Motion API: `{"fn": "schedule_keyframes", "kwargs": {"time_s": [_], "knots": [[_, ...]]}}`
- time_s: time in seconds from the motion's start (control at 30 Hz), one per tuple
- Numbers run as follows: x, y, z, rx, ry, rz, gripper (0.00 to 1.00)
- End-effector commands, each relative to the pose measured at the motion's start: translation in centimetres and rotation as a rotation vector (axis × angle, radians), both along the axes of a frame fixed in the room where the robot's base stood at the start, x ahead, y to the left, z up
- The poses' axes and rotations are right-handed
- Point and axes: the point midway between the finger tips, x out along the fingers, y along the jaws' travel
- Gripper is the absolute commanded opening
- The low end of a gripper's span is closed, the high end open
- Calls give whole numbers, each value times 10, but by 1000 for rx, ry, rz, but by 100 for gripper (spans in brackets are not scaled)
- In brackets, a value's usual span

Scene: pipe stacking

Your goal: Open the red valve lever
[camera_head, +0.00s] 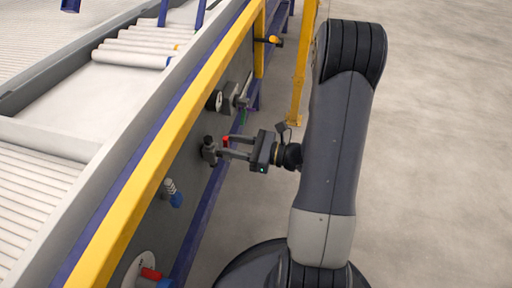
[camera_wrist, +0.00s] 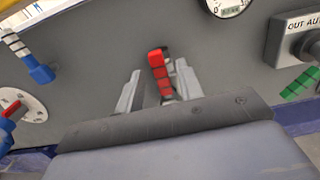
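A red lever (camera_wrist: 158,65) stands out from the grey panel in the wrist view, between the two fingers of my gripper (camera_wrist: 159,75). The right finger is close beside it; a gap shows on the left. I cannot tell whether either finger touches it. In the head view the red lever (camera_head: 226,141) is a small red spot at the fingertips of my gripper (camera_head: 223,149), which points left at the panel. The fingers are apart. The lever's base is partly hidden by the gripper.
Another red handle (camera_head: 152,274) with a blue part sits on a white disc lower on the panel. A blue-tipped fitting (camera_head: 174,195) lies between. A gauge (camera_head: 215,100) and grey box (camera_head: 232,96) are farther along. A yellow rail (camera_head: 140,157) edges the conveyor. Floor on the right is clear.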

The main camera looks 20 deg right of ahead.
Motion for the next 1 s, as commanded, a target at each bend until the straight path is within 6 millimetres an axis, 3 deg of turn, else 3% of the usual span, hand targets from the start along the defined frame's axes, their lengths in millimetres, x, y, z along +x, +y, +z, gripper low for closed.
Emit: {"fn": "schedule_keyframes", "kwargs": {"time_s": [0.3, 0.5, 1.0], "knots": [[-30, -43, 1, 1, 2, -6, 35], [-44, -61, 1, 1, 1, -3, 35], [-50, -68, 0, 1, 1, 1, 35]]}}
